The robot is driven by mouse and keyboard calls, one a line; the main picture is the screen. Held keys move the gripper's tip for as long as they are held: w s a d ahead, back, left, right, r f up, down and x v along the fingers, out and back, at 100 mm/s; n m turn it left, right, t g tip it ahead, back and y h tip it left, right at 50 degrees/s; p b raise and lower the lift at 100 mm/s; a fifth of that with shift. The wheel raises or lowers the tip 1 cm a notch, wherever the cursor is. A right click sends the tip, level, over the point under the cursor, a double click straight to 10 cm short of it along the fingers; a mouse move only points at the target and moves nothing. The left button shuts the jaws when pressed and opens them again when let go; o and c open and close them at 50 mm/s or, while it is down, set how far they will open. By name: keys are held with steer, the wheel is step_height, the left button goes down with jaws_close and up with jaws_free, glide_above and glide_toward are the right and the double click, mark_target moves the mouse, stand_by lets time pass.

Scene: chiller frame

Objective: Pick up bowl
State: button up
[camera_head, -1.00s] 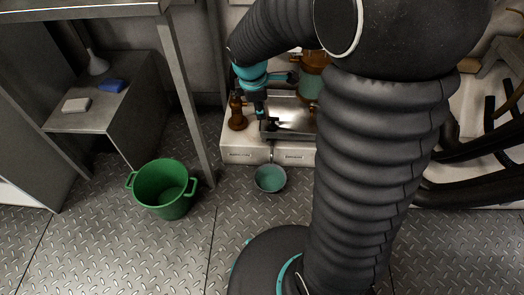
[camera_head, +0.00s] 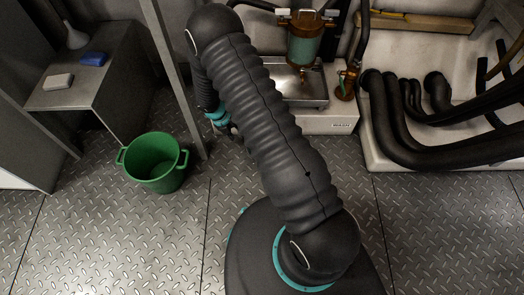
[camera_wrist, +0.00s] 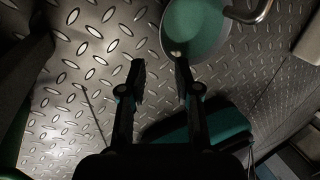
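The teal bowl (camera_wrist: 195,30) with a pale rim lies on the floor and shows at the top of the wrist view, partly cut off. In the head view it is hidden behind my arm. My gripper (camera_wrist: 159,75) is open and empty. Its two fingertips point towards the bowl, with the right one close to the rim in the picture. Whether it touches cannot be told. In the head view only a small part of my wrist and gripper (camera_head: 232,128) shows past the arm, low near the floor.
A metal sink tray (camera_head: 300,88) sits on a white unit at the back. Thick black pipes (camera_head: 430,150) run at the right. A curved metal piece (camera_wrist: 252,12) is beside the bowl.

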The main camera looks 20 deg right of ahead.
steer(key=b+x, duration=0.1)
steer(key=x, duration=0.8)
steer(key=shift+s+a+f, duration=0.1)
steer(key=shift+f, duration=0.05)
steer(key=shift+s+b+x, duration=0.15)
steer(key=shift+b+x, duration=0.1)
steer(key=shift+x, duration=1.1)
steer(key=shift+s+b+x, duration=0.15)
steer(key=shift+b+x, duration=0.05)
steer(key=shift+x, duration=1.1)
jaws_close()
